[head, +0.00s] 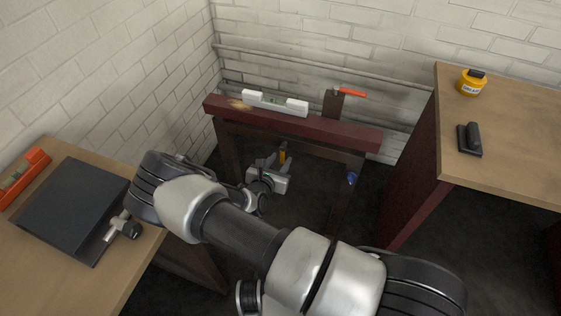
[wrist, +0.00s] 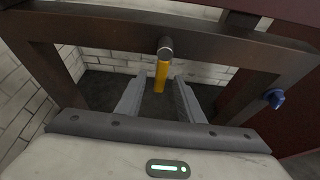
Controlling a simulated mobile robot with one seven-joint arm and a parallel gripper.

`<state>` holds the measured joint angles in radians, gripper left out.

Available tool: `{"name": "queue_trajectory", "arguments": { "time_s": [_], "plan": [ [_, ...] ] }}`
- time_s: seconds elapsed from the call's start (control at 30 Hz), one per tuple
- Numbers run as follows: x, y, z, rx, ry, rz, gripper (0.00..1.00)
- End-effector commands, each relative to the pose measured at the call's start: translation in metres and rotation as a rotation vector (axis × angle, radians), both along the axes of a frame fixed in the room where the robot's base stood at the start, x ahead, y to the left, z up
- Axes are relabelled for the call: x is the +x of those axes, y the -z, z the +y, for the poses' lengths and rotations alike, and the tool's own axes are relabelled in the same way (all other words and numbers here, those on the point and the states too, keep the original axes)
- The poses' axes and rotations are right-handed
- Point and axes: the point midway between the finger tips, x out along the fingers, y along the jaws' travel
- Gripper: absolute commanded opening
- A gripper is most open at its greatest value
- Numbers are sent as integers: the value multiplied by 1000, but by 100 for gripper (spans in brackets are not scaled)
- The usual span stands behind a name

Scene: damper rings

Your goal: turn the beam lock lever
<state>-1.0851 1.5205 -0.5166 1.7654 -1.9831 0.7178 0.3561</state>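A yellow lever (wrist: 161,75) hangs down from a dark round pivot (wrist: 166,46) under the beam frame in the wrist view. It also shows small in the head view (head: 282,158), in front of the lower frame. My gripper (wrist: 158,82) is open, with one finger on each side of the lever in the picture. Gaps show on both sides, and I cannot tell how deep the lever sits between the fingers. In the head view my gripper (head: 281,163) is below the dark red beam (head: 330,128). The lever's far side is hidden.
A white level (head: 274,103) lies on the beam, and a red-handled tool (head: 351,93) is at its right end. A blue knob (wrist: 274,98) is on the right leg. Benches stand left (head: 75,284) and right (head: 510,178); brick walls close the back.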

Motion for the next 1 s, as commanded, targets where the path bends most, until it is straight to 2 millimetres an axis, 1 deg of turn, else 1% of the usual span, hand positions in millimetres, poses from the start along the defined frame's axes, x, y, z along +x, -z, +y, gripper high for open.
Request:
{"name": "queue_trajectory", "arguments": {
  "time_s": [0.5,0.87,1.0],
  "plan": [
    [-16,-8,5,0,0,0,34],
    [-17,-8,6,0,0,0,34],
    [-23,-13,9,1,-2,0,34]
  ]
}}
